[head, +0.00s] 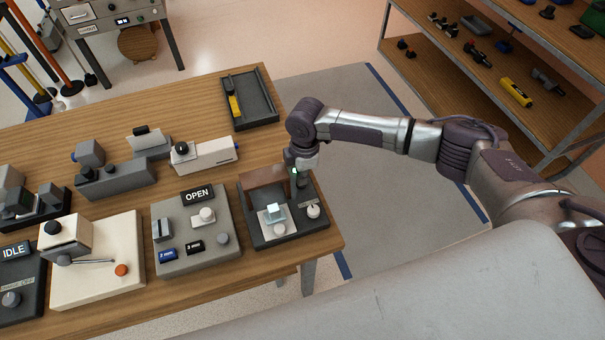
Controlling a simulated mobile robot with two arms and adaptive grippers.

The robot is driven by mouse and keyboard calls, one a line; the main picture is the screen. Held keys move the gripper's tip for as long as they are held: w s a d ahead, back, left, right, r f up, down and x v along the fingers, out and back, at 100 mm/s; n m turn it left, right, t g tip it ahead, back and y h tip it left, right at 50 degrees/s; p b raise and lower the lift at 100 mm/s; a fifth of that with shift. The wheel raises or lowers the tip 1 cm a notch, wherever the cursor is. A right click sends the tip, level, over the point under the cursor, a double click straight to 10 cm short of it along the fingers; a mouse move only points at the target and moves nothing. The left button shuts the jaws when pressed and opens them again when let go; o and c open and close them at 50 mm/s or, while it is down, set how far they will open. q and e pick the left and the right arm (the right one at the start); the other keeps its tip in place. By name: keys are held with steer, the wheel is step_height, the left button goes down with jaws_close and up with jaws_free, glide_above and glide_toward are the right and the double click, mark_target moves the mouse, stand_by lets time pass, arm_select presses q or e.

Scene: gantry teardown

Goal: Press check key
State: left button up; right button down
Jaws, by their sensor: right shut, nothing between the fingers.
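A dark station (287,235) stands at the right end of the wooden table. It carries a brown gantry-like bridge (264,178), a pale cube (273,210) on a white pad, and a round white key (313,211) at its right front beside a small label too small to read. I cannot confirm that this is the check key. My right gripper (297,182) is shut and empty, pointing down over the back right of this station, behind the white key and beside the bridge. It looks apart from the key. My left gripper is out of view.
Left of the station is a grey panel (219,247) with an OPEN sign (197,195). Further left are a cream board (125,260) and an IDLE unit (22,288). A dark tray (262,112) with a yellow tool lies at the back. Open floor lies right of the table.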

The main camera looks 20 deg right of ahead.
step_height(320, 180, up, 4)
steer(key=p, duration=0.5)
step_height(320, 180, up, 10)
steer(key=b, duration=0.2)
steer(key=shift+w+d, duration=0.2)
steer(key=shift+d, duration=0.2)
steer(key=shift+f, duration=0.1)
